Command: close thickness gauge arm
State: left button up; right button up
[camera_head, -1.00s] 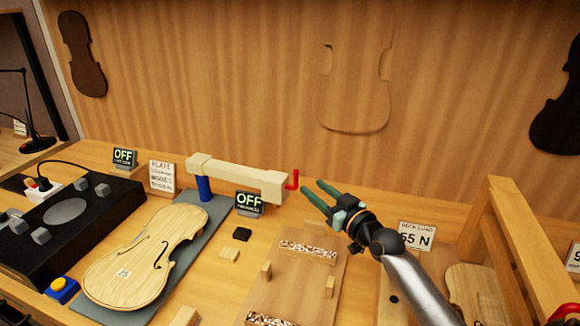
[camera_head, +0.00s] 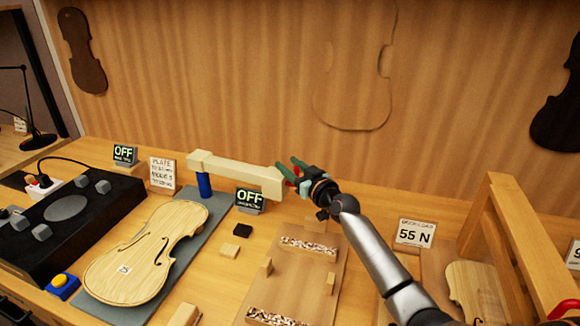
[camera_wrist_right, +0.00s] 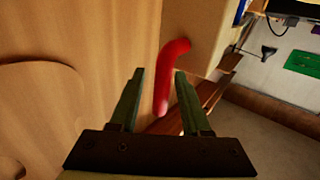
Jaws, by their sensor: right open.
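The thickness gauge arm (camera_head: 238,174) is a pale wooden beam on a blue post (camera_head: 204,185), reaching right above the bench. A red handle (camera_wrist_right: 169,75) at its end lies between the two green fingers of my right gripper (camera_wrist_right: 155,100) in the right wrist view. The fingers stand apart on either side of the handle, with a gap to it. In the head view my right gripper (camera_head: 290,172) is at the beam's right end and mostly hides the handle. The gauge display (camera_head: 250,199) below the beam reads OFF. My left gripper is not in view.
A violin plate (camera_head: 140,258) lies on a grey mat (camera_head: 214,209) left of the gauge. A wooden board with small blocks (camera_head: 290,276) lies in front. A 55 N sign (camera_head: 414,233) and a wooden frame (camera_head: 510,235) stand to the right.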

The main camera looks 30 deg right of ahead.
grip_shut()
dwell(0.3)
dwell(1.1)
